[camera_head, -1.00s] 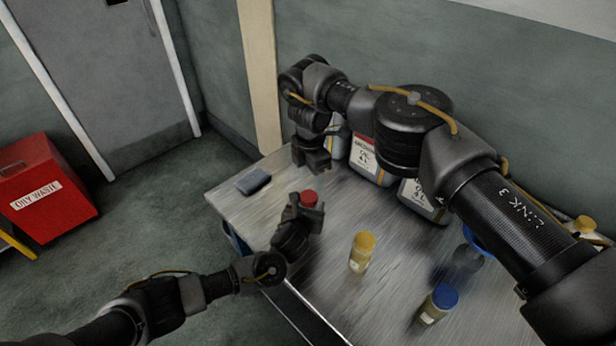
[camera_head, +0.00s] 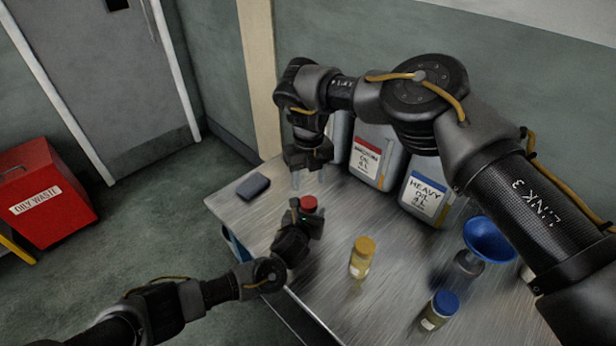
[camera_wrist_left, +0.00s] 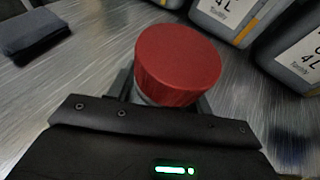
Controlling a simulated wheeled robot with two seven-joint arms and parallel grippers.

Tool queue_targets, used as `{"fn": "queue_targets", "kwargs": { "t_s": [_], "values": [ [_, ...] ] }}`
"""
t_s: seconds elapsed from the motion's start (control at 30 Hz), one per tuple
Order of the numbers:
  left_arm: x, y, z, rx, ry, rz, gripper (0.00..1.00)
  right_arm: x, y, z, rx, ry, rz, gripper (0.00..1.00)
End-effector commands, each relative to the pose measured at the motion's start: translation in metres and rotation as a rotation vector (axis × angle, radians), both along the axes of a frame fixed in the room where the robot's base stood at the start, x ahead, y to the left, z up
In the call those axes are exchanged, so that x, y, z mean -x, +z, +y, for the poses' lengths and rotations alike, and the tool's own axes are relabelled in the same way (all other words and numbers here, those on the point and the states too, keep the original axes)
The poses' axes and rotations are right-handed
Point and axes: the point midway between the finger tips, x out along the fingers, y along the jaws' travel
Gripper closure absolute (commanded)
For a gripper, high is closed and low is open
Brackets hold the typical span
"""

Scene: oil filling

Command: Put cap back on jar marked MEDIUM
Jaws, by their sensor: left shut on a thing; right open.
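A red cap (camera_head: 309,203) sits on top of a small jar in my left gripper (camera_head: 305,222). In the left wrist view the red cap (camera_wrist_left: 178,65) shows large, with a narrow strip of the jar (camera_wrist_left: 140,98) below it. The left gripper is shut on this jar near the table's left front edge. The jar's label is hidden. My right gripper (camera_head: 308,172) is open and empty, just behind and above the red cap, with its fingers pointing down.
A yellow-capped jar (camera_head: 361,262) and a blue-capped jar (camera_head: 438,312) stand on the metal table (camera_head: 390,290). Large oil jugs, one marked HEAVY (camera_head: 425,197), line the wall. A blue funnel (camera_head: 488,240) is at the right. A dark cloth (camera_head: 253,186) lies at the left.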

Motion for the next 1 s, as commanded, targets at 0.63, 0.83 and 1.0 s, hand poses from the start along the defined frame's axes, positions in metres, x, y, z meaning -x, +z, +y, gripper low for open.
{"fn": "queue_targets", "kwargs": {
  "t_s": [0.63,0.83,1.0],
  "values": [
    [0.0,0.0,0.0,0.0,0.0,0.0,1.0,0.001,-0.061,0.0,0.001,-0.003,0.001,0.47],
    [0.0,0.0,0.0,0.0,0.0,0.0,1.0,0.0,-0.077,0.0,0.001,-0.004,0.0,0.47],
    [0.0,0.0,0.0,0.0,0.0,0.0,1.0,0.0,-0.08,0.0,0.001,-0.003,-0.001,0.47]
  ]
}}
